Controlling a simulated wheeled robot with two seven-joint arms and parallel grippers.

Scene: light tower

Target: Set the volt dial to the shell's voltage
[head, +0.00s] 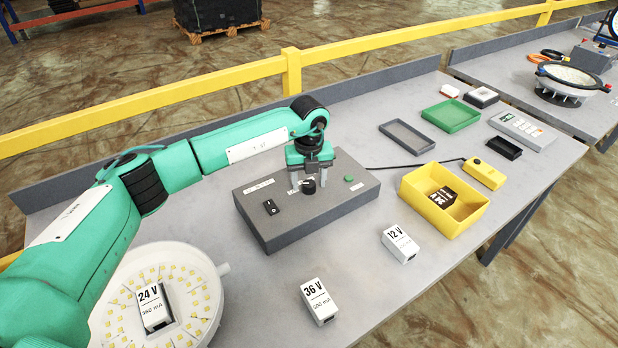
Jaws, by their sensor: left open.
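A dark grey control box (345,205) stands on the table, with a black dial (308,187), a black rocker switch (270,207) and a green button (349,178) on top. My left gripper (309,180) points down over the dial, its open fingers on either side of it. Whether they touch the dial, and the dial's setting, I cannot tell. A white round shell (205,290) with several yellow LED chips lies at the lower left, partly behind my left arm. A box marked 24 V (153,307) sits on it. My right gripper is not in view.
Boxes marked 36 V (319,302) and 12 V (400,244) stand in front of the control box. A yellow bin (468,215) holds a dark labelled piece. A green tray (450,116), grey tray (407,137) and yellow box (484,173) lie behind. A cable runs from the control box.

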